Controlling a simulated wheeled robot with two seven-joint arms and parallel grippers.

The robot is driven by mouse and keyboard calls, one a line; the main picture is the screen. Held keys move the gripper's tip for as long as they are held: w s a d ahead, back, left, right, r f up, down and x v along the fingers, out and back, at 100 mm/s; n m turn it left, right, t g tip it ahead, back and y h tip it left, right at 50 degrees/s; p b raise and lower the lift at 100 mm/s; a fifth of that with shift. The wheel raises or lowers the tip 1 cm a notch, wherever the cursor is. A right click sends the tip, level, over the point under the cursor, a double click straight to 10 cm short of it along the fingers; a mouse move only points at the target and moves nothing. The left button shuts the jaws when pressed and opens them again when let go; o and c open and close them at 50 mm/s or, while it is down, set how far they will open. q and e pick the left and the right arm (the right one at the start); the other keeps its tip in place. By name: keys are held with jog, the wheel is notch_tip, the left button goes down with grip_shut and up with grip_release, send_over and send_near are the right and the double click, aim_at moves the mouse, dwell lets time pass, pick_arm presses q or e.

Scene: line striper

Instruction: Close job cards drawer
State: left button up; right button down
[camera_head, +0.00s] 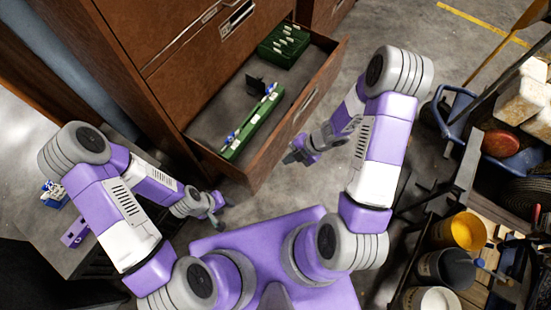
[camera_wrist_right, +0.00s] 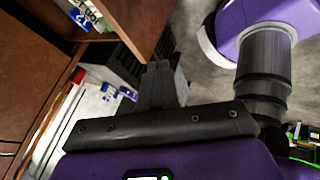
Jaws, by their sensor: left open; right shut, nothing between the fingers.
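The open drawer (camera_head: 308,108) juts out of a brown wooden cabinet (camera_head: 140,45). Inside it lie a long green tray (camera_head: 250,125) with white and blue items, a small black piece (camera_head: 255,85), and a green card box (camera_head: 284,45) at the far end. My right gripper (camera_head: 292,157) is shut and empty, just outside the drawer front. In the right wrist view its fingers (camera_wrist_right: 160,82) point toward the brown drawer panel (camera_wrist_right: 138,22); I cannot tell whether they touch. My left gripper (camera_head: 220,210) is open and empty, below the drawer's near corner.
A table (camera_head: 45,215) with small blue and purple items stands at the left. At the right a cart holds a yellow paint bucket (camera_head: 460,232), a dark bucket (camera_head: 448,268) and a white bucket (camera_head: 430,299). Bare floor (camera_head: 320,185) lies before the drawer.

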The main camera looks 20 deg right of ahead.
jog(key=b, duration=0.6)
send_near(256, 167)
notch_tip(256, 167, down, 5)
jog(key=s, duration=0.3)
pick_arm(q)
jog(key=shift+f+p, duration=0.6)
jog(key=shift+f, duration=2)
pick_arm(e)
jog(key=shift+w+a+r, duration=0.25)
jog(key=shift+w+a, duration=0.45)
jog(key=shift+w, duration=0.15)
jog(key=shift+w+a+r, duration=0.3)
jog(key=shift+w+a, duration=0.4)
jog(key=shift+w, duration=0.15)
